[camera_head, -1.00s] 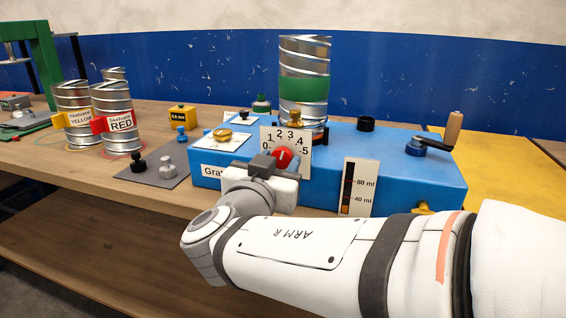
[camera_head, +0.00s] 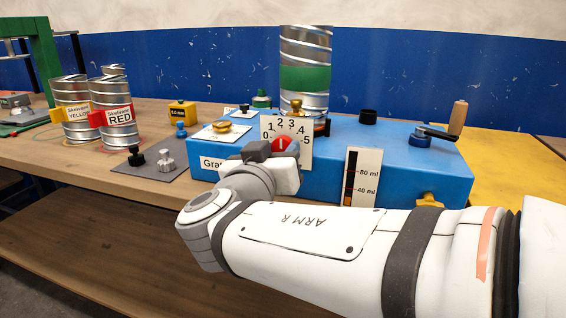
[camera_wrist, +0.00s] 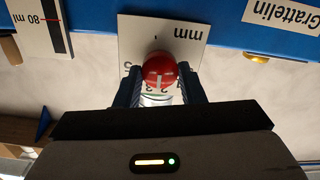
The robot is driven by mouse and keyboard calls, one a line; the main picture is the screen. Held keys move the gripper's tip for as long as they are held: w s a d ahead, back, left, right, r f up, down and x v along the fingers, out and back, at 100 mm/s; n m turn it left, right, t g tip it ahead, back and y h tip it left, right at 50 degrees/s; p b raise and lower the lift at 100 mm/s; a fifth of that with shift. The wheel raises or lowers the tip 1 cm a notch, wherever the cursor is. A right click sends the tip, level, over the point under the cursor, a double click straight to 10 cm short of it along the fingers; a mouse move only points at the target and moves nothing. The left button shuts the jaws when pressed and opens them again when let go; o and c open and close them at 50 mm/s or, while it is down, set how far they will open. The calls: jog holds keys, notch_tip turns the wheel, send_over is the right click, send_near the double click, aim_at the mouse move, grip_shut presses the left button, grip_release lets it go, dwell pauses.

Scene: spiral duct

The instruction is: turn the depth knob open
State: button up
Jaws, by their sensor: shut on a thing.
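My gripper (camera_head: 276,149) is at the dial from the front left, partly covering the knob. In the wrist view the red knob (camera_wrist: 158,70) has a pale line on its face, and the plate (camera_wrist: 190,26) reads "mm", upside down. My gripper's two dark blue fingers (camera_wrist: 160,88) are closed on the knob's two sides. The plate's lower numbers are partly hidden, so the exact setting is unclear.
A crank (camera_head: 440,133) is on the machine's right. A metal duct (camera_head: 305,55) rises behind. Red-labelled (camera_head: 118,118) and yellow-labelled (camera_head: 72,113) cans stand left.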

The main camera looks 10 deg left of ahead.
jog(key=n+b, duration=0.2)
jog(key=n, duration=0.2)
jog(key=shift+f+n+b, duration=0.15)
jog(key=shift+n+b, duration=0.15)
jog(key=shift+b, duration=0.05)
jog(key=n+b, duration=0.1)
jog(key=n, duration=0.3)
jog(key=shift+n, duration=0.3)
jog(key=n, duration=0.4)
jog(key=shift+n+p, duration=0.3)
jog(key=shift+p, duration=0.05)
jog(key=n+p, duration=0.2)
jog(key=n, duration=0.2)
jog(key=n+p, duration=0.3)
jog(key=n, duration=0.2)
jog(key=shift+r, duration=0.2)
jog(key=n+p, duration=0.4)
jog(key=shift+n, duration=0.3)
jog(key=n+p, duration=0.5)
jog(key=shift+p, duration=0.35)
jog(key=n+p, duration=0.4)
jog(key=shift+f, duration=0.2)
